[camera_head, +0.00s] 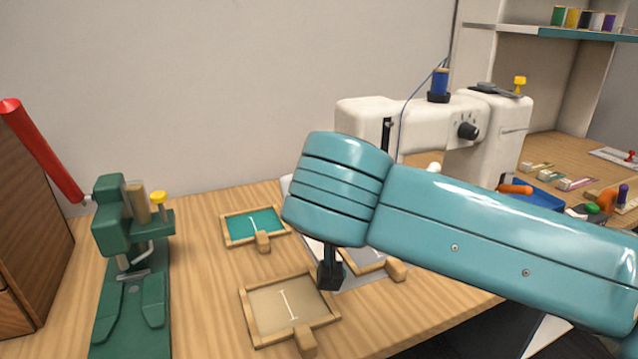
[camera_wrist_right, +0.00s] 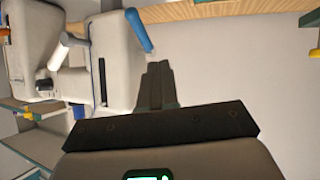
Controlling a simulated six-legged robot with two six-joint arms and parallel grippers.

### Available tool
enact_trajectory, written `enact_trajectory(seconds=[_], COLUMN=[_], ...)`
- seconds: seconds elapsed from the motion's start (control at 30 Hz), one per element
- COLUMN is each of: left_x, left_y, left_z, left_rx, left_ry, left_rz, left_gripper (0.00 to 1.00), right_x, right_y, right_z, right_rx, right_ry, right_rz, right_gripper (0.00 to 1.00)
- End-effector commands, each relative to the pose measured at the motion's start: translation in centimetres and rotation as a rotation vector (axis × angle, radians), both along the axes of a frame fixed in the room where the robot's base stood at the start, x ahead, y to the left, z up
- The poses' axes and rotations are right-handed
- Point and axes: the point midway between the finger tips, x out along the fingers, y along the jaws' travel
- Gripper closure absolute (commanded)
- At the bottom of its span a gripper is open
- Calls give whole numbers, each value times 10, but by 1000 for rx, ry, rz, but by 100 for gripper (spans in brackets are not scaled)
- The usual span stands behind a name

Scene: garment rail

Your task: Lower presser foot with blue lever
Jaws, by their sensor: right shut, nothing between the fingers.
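The white sewing machine (camera_head: 425,118) stands at the back of the table in the head view, partly covered by my right arm. The blue lever (camera_wrist_right: 138,30) shows in the right wrist view, sticking out from the machine's head. In the head view I cannot see it; my arm blocks that area. The presser foot cannot be made out in either view. My right gripper (camera_wrist_right: 156,68) is shut and empty. My left gripper is not in view.
A green press (camera_head: 115,225) with a red handle stands at the left. A teal-filled wooden frame (camera_head: 228,235) and a beige one (camera_head: 250,315) lie on the table. A blue thread spool (camera_head: 440,82) tops the machine.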

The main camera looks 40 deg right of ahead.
Motion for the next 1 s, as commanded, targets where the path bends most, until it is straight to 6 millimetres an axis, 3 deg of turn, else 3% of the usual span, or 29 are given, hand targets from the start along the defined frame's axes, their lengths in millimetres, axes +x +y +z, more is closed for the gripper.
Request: enact_trajectory(seconds=[0.2, 0.4, 1.0], left_x=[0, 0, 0], left_y=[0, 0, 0], left_z=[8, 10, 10], left_rx=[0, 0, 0], left_ry=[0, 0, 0], left_rz=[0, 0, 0], left_gripper=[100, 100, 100], right_x=[-34, -52, -56], right_y=[20, 31, 35], right_z=[10, 13, 13], right_rx=[1, 1, -1], right_ry=[-2, -1, 0], right_rz=[5, 2, -1], right_gripper=[100, 100, 100])
